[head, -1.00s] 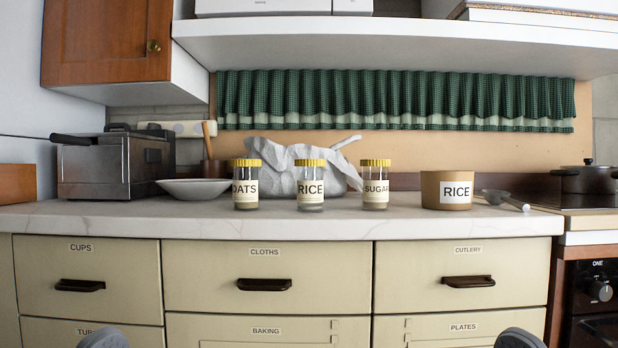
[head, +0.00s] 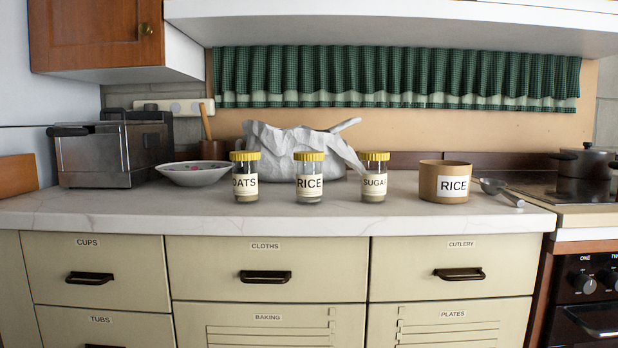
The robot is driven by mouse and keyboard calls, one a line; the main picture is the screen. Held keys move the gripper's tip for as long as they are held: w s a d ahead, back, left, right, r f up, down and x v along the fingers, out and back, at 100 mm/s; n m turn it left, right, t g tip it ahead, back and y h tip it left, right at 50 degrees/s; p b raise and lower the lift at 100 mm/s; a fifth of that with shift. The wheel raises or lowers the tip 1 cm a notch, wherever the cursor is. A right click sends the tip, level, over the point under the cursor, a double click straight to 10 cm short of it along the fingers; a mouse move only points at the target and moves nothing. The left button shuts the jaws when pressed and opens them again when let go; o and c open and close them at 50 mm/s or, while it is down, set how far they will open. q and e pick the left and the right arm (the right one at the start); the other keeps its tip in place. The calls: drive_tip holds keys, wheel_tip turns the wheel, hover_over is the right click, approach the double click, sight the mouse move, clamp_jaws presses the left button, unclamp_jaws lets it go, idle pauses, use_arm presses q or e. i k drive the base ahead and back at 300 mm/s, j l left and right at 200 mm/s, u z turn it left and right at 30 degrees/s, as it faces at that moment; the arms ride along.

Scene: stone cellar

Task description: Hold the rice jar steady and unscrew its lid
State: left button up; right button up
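The rice jar (head: 309,177) is a clear jar with a white RICE label. It stands upright on the counter (head: 120,209), between the oats and sugar jars. Its yellow ribbed lid (head: 309,156) sits on top. Pale contents show in the lower part of the jar. Neither of my grippers shows in the head view, and nothing of mine touches the jar.
The oats jar (head: 245,177) stands to the left and the sugar jar (head: 374,178) to the right, both yellow-lidded. A brown RICE tub (head: 445,181) and a scoop (head: 501,191) lie further right. A bowl (head: 194,174) is left; a crumpled white bag (head: 290,143) stands behind.

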sight(308, 173)
drive_tip(key=z, duration=0.45)
drive_tip(key=j+z, duration=0.25)
drive_tip(key=k+j+z, duration=0.25)
drive_tip(key=j+z, duration=0.25)
drive_tip(key=k+j, duration=0.25)
drive_tip(key=j, duration=0.2)
drive_tip(key=k+j+z, duration=0.15)
drive_tip(key=j, duration=0.35)
drive_tip(key=k+j, duration=0.4)
drive_tip(key=k+j+z, duration=0.15)
drive_tip(key=j, duration=0.3)
drive_tip(key=k, duration=0.1)
